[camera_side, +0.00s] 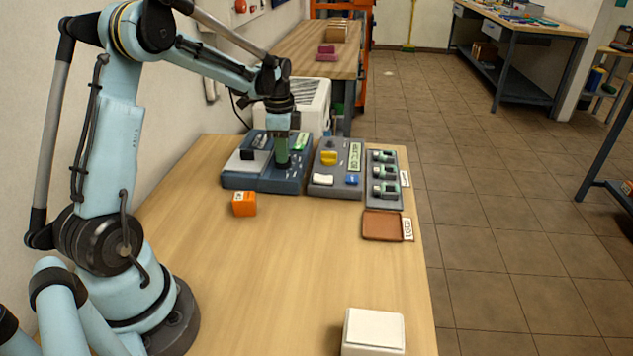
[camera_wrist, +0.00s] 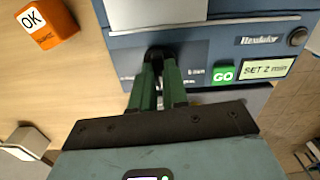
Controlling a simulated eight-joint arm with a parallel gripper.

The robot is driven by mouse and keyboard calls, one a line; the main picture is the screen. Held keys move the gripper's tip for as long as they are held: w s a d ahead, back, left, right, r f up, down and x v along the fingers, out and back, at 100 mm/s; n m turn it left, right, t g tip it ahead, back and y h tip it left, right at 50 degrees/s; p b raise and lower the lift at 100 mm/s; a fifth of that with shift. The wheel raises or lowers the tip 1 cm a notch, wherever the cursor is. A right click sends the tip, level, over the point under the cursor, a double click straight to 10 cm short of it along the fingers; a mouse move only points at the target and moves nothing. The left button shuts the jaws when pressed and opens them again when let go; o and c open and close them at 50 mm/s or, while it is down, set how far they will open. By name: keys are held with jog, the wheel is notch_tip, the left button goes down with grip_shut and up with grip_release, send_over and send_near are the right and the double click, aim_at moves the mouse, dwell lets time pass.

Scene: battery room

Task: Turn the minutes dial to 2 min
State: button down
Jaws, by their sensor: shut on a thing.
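The minutes dial is a dark knob (camera_wrist: 155,52) on the front panel of the blue device (camera_side: 237,182). In the wrist view my gripper (camera_wrist: 159,66) has its two green fingers closed around the knob. In the side view my gripper (camera_side: 281,163) reaches down onto the device, and the fingers hide the dial. A small "min" mark shows right of the fingers; its number is hard to read. The dial's pointer is hidden, so its setting cannot be read. A pale label reading "SET 2 min" (camera_wrist: 268,69) and a green GO button (camera_wrist: 222,72) are on the panel.
A grey device (camera_side: 322,190) with a yellow knob and a panel of dark switches (camera_side: 386,155) stand to the right. An orange OK block (camera_side: 244,204), a brown tray (camera_side: 381,226) and a white box (camera_side: 373,331) are on the table. The table's middle is clear.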

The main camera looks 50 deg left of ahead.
jog(key=shift+m, duration=0.4)
jog(key=c, duration=1.1)
grip_release()
jog(key=shift+c, duration=0.2)
notch_tip(320, 180, up, 12)
jog(key=shift+d+r, duration=0.1)
jog(key=shift+d, duration=0.05)
jog(key=s+d+f+n+t, duration=0.2)
jog(key=s+d+n+t, duration=0.1)
jog(key=d, duration=0.7)
jog(key=s+d+f+n+t, duration=0.2)
jog(key=s+d+n+t, duration=0.2)
jog(key=d, duration=0.7)
jog(key=s+n, duration=0.2)
jog(key=s, duration=0.1)
jog(key=shift+s+d+f, duration=0.15)
jog(key=shift+s+f, duration=0.05)
jog(key=shift+s, duration=0.1)
